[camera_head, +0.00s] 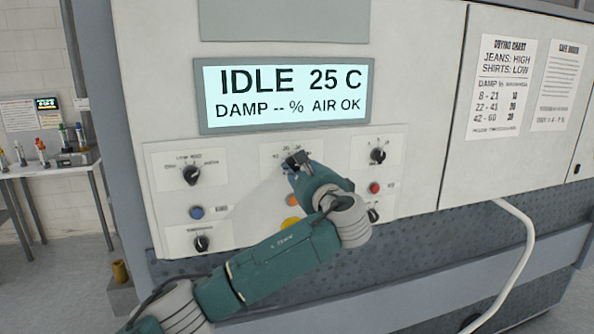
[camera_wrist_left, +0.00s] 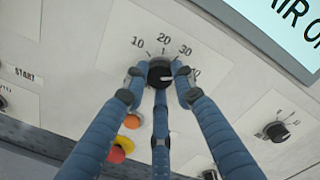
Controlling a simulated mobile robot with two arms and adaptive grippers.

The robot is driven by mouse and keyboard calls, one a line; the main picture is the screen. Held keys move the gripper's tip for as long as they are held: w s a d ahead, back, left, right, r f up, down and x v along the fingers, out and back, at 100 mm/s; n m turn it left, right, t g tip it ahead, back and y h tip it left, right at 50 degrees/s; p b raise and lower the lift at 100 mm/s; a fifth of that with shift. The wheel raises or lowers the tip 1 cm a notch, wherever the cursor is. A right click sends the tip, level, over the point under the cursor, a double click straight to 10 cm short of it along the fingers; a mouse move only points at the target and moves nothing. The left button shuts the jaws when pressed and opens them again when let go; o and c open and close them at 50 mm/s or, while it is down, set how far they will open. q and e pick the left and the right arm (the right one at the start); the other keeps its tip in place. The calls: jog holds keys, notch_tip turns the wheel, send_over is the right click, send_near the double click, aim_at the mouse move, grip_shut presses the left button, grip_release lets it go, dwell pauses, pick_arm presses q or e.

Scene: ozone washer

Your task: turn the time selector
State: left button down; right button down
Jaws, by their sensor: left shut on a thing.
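The time selector is a black round knob (camera_wrist_left: 160,74) in the left wrist view, under a dial marked 10, 20, 30 and a partly covered number at the right. A pale mark on the knob points right, toward that covered number. My left gripper (camera_wrist_left: 158,80) is shut on the knob, with its three blue fingers around it. In the head view my left gripper (camera_head: 298,164) reaches the middle of the control panel (camera_head: 240,165) and hides most of the knob. My right gripper is in neither view.
The display (camera_head: 285,95) above reads IDLE 25 C, DAMP -- %, AIR OK. Other knobs (camera_head: 191,175) (camera_head: 378,155), a blue button (camera_head: 196,212), a red button (camera_head: 375,188) and an orange-yellow control (camera_wrist_left: 122,148) surround the selector closely. A white hose (camera_head: 520,240) hangs at right.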

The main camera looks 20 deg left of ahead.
pick_arm(q)
jog(key=n+b, duration=0.2)
jog(key=b, duration=0.1)
jog(key=n+b, duration=0.5)
jog(key=b, duration=0.1)
jog(key=shift+f+n+b, duration=0.35)
jog(key=shift+n, duration=0.05)
jog(key=n+b, duration=0.3)
jog(key=n, duration=0.1)
jog(key=shift+h, duration=0.3)
jog(key=shift+r+n+b, duration=0.15)
jog(key=shift+n+b, duration=0.75)
jog(key=shift+n, duration=0.7)
jog(key=c, duration=1.5)
grip_release()
jog(key=shift+o, duration=0.5)
jog(key=shift+r, duration=0.1)
jog(key=shift+s, duration=0.1)
jog(key=v, duration=1.2)
